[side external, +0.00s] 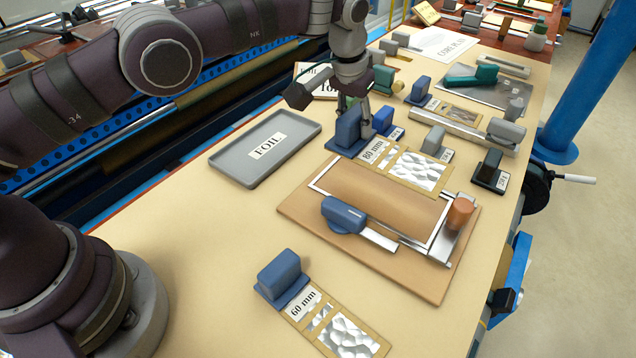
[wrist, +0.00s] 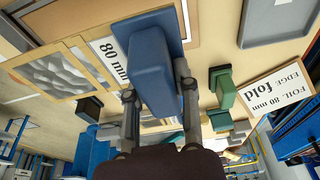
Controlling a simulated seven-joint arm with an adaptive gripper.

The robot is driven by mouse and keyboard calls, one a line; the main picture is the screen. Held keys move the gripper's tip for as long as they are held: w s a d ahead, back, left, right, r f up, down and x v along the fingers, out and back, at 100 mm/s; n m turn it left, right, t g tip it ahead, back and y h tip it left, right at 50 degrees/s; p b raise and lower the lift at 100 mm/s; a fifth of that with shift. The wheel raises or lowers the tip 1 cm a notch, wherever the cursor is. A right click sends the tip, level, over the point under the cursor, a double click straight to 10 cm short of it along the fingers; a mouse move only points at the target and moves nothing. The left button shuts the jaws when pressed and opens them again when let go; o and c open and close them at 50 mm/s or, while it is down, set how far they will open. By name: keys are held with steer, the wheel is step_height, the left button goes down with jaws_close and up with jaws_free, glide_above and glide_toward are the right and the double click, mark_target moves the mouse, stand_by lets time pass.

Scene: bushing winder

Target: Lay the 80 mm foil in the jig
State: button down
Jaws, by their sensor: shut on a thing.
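The 80 mm foil (side external: 418,172) is a silvery crinkled sheet in a tan strip with an "80 mm" label and a blue block handle (side external: 348,128). My gripper (side external: 358,100) is shut on that handle. In the wrist view the handle (wrist: 155,70) sits between the fingers (wrist: 157,88), and the foil (wrist: 58,76) extends left. The jig (side external: 300,205) is a brown board with a silver frame, a blue-handled part (side external: 345,214) and a copper-coloured cylinder (side external: 460,212). The foil strip is just behind the jig's far edge. I cannot tell whether it touches the table.
A grey FOIL tray (side external: 225,165) looks empty, left of the jig. A 60 mm foil (side external: 350,335) with a blue handle lies in front. Several blocks and plates crowd behind and right, including a black-topped block (side external: 490,165). A fold card (wrist: 275,98) stands near my gripper.

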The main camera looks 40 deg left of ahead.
mark_target(352, 172)
step_height(352, 172, down, 8)
steer(key=shift+r, duration=0.15)
steer(key=c, duration=0.9)
jaws_free()
steer(key=shift+o, duration=0.2)
